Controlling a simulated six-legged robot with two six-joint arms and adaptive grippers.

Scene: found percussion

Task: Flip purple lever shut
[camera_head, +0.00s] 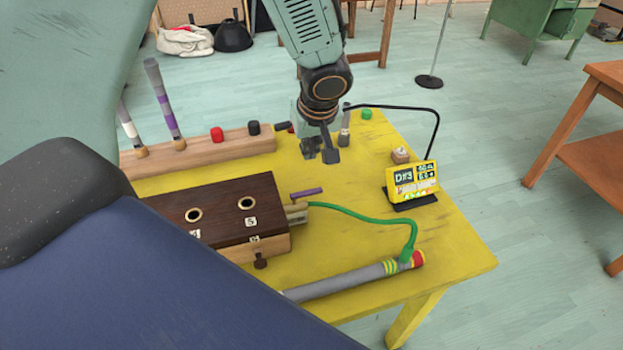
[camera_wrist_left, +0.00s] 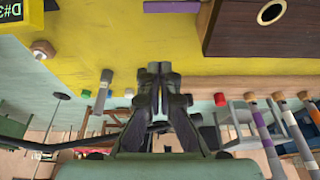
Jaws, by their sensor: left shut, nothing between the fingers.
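The purple lever (camera_head: 307,193) sits on a small valve (camera_head: 296,212) at the right end of a dark-topped wooden box. It lies nearly flat, pointing to the right. In the left wrist view a purple bar that looks like this lever (camera_wrist_left: 178,6) is cut off by the top edge. My left gripper (camera_head: 322,154) is above the yellow table, behind the lever in the head view and apart from it. Its fingers are together and empty, as the left wrist view (camera_wrist_left: 159,68) also shows. My right gripper is not in view.
A green hose (camera_head: 365,218) runs from the valve to a grey tube (camera_head: 345,280). A yellow tuner display (camera_head: 412,180) stands at the right. A wooden rack (camera_head: 200,151) with upright tubes is at the back left.

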